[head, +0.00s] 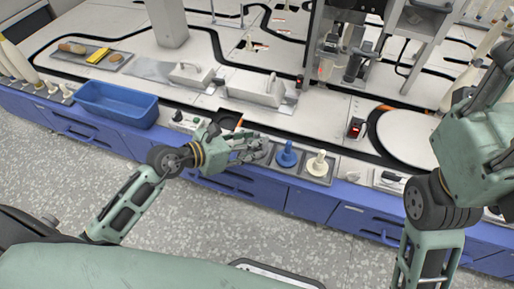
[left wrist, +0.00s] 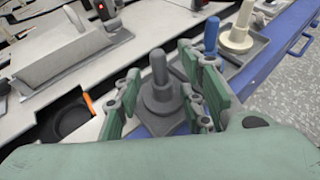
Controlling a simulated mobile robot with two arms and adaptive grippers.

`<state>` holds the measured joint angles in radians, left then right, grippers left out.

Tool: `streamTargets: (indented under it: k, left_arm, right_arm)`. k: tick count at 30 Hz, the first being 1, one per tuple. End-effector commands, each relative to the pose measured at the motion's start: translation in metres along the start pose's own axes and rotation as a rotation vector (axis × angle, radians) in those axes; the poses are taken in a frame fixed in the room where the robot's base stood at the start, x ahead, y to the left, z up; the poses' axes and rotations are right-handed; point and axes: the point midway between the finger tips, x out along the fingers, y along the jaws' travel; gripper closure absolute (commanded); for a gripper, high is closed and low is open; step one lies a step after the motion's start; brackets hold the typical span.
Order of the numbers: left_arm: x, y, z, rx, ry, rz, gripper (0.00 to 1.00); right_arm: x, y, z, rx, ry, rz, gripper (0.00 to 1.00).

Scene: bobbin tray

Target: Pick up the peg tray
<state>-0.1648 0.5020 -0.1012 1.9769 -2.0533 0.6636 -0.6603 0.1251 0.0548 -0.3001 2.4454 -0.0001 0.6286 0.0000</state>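The grey peg tray (head: 301,172) lies near the front edge of the bench. It carries a blue peg (head: 286,155) and a cream peg (head: 318,163), both upright. A grey peg (left wrist: 160,85) on a stepped round base stands at its left end in the left wrist view. My left gripper (head: 258,148) is at that left end, fingers spread on both sides of the grey peg, with gaps visible. In the head view the gripper largely hides the grey peg. My right gripper (head: 492,85) is raised at the right edge, well away from the tray; its finger opening is unclear.
A blue bin (head: 117,104) stands left on the bench. A grey metal block with a handle (head: 257,88) lies behind the tray. A dark round recess with an orange edge (left wrist: 72,120) is left of the gripper. A white round disc (head: 408,138) is at right.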

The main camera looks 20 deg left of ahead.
Motion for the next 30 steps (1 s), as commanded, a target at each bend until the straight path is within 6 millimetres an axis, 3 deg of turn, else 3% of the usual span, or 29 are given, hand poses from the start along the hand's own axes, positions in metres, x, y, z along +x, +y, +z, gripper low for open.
streamTargets:
  k: [3, 16, 30]
  left_arm:
    - [-0.0004, 0.0000, 0.0003, 0.000, 0.000, 0.000, 0.64]
    - [-0.0006, 0.0001, 0.0001, 0.000, 0.000, 0.000, 1.00]
    - [-0.0034, 0.0003, 0.0069, 0.000, 0.000, 0.000, 1.00]
  right_arm:
    - [0.0004, 0.0001, 0.0000, 0.000, 0.000, 0.000, 0.60]
    - [0.0004, -0.0001, 0.0000, 0.000, 0.000, 0.000, 0.60]
    - [0.0049, 0.0004, -0.0013, 0.001, 0.006, 0.001, 0.60]
